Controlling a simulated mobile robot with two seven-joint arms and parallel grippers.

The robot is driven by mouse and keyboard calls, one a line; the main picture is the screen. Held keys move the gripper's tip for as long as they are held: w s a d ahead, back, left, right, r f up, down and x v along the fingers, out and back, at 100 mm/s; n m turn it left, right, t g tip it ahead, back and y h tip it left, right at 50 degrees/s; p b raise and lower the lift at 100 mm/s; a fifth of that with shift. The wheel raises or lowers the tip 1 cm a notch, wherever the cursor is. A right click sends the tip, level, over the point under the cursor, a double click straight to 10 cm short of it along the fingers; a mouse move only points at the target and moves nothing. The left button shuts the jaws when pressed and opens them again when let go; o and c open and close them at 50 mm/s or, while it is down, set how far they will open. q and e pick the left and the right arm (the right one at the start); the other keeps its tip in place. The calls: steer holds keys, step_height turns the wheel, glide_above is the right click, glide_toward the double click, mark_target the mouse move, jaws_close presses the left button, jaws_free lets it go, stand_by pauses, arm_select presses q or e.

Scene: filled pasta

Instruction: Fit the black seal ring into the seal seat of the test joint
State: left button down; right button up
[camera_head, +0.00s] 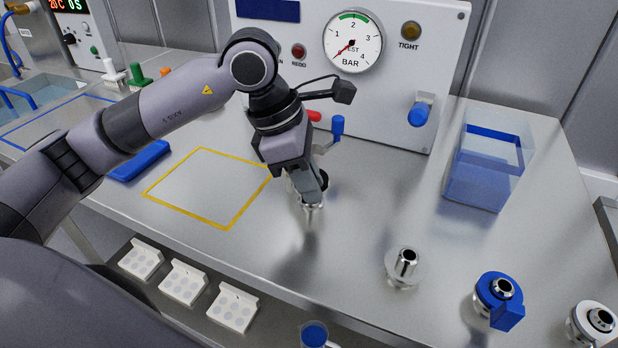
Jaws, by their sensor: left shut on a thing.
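My left gripper (311,200) points down low over the steel bench, right of the yellow-outlined square. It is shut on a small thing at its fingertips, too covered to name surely. A small bright metal part (312,206) shows at the fingertips, and a dark rounded shape (323,182) shows just right of the fingers; I cannot tell whether that is the black seal ring. A metal fitting with a round flange (404,268) stands on the bench to the right, apart from the gripper. I cannot tell which part is the test joint. My right gripper is not in view.
A gauge panel (390,110) stands behind the gripper, with a blue lever (337,127) close to it. A blue coupling (494,296) and a white coupling (590,322) stand front right. A clear bin (480,185) stands at right. The yellow square (225,228) is empty.

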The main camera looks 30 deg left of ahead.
arm_select(q)
steer(key=shift+s+f, duration=0.15)
steer(key=shift+f, duration=0.2)
stand_by(0.3)
steer(key=c, duration=1)
jaws_free()
steer(key=shift+c, duration=0.2)
steer(key=shift+o, duration=0.3)
steer(key=shift+o, duration=0.5)
steer(key=shift+w+r, duration=0.1)
steer(key=shift+w, duration=0.1)
steer(key=shift+a+r, duration=0.1)
steer(key=shift+r, duration=0.1)
steer(key=shift+a+r, duration=0.2)
steer(key=shift+r, duration=0.4)
steer(key=p+v, duration=0.3)
steer(key=v, duration=0.2)
steer(key=shift+s+r, duration=0.15)
steer(key=shift+r, duration=0.1)
